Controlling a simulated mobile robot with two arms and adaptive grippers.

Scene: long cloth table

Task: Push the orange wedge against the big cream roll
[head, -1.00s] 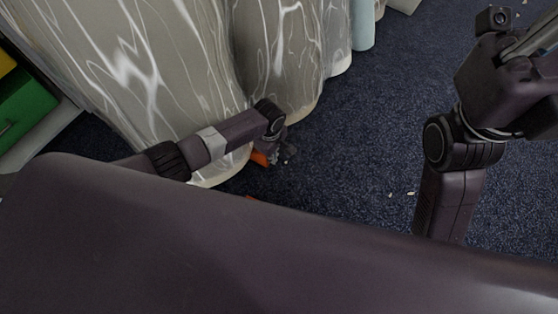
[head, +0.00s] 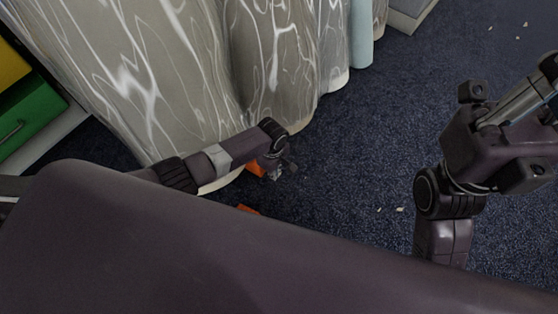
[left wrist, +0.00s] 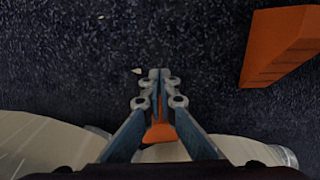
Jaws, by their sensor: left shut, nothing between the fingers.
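My left gripper (head: 287,168) reaches down to the floor beside the hanging marbled cloth; its fingers meet at the tips in the left wrist view (left wrist: 155,76), shut and empty. An orange piece (head: 255,169) lies beside the gripper at the cloth's foot, partly hidden by my arm. A second orange piece (head: 248,210) is mostly hidden by my body. The left wrist view shows a large orange block (left wrist: 281,42) at upper right, apart from the fingers, and a smaller orange patch (left wrist: 160,132) behind the fingers. I cannot tell which is the wedge, nor pick out the big cream roll for certain.
Pale cream rounded shapes (left wrist: 40,148) lie along the bottom of the left wrist view. Marbled grey cloth (head: 170,80) hangs to the floor. A green drawer (head: 28,115) stands at left. Dark blue carpet (head: 350,150) is open between cloth and right arm, with small pale scraps (head: 390,210).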

